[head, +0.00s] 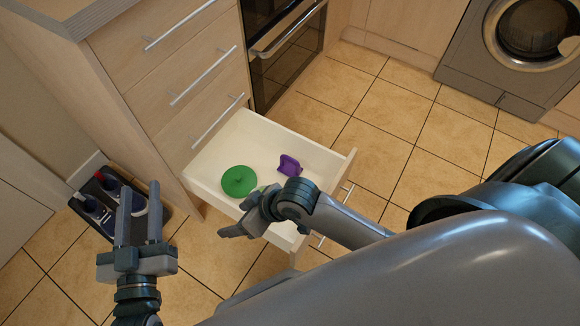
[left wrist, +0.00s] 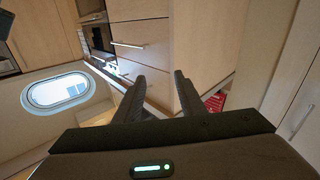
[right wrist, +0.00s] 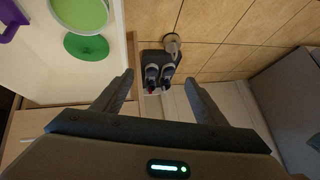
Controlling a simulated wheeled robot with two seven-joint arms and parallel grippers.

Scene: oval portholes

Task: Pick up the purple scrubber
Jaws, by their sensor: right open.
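The purple scrubber (head: 289,165) lies in the open white drawer (head: 327,158), near its far right part. In the right wrist view part of a purple thing, likely the scrubber (right wrist: 10,22), shows at the top left corner, cut off by the edge. My right gripper (head: 235,222) is over the drawer's near edge, empty and apart from the scrubber; its open fingers also show in the right wrist view (right wrist: 159,80). My left gripper (head: 140,185) is open and empty, left of the drawer.
A green lid (head: 239,181) lies in the drawer left of the scrubber. A green bowl (right wrist: 78,14) beside it is mostly hidden by my right gripper in the head view. A dark caddy (head: 100,210) with bottles stands on the floor at left. An oven (head: 285,55) stands behind.

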